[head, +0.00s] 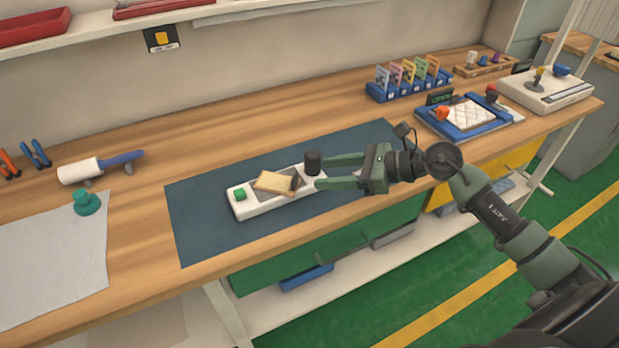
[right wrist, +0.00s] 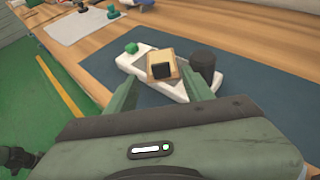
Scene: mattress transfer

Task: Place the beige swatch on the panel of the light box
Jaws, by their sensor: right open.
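The white light box (head: 242,211) lies on a dark blue mat, with a green button at its left end and a grey panel on top. The beige swatch (head: 272,181) lies over the panel, set askew, with a dark block at its near end in the right wrist view (right wrist: 162,52). Whether it lies fully flat I cannot tell. My right gripper (head: 318,178) is open at the right end of the light box. Its fingers (right wrist: 160,88) are spread, with nothing between them, and the swatch is apart from them, just beyond the tips. My left gripper is not in view.
A dark cylinder (head: 313,161) stands close to the box and my right fingers. The blue mat (head: 200,222) is otherwise mostly clear. A blue rack of colored cards (head: 409,80) and a blue tray (head: 462,118) stand right; a lint roller (head: 98,167) and white sheet (head: 50,255) lie left.

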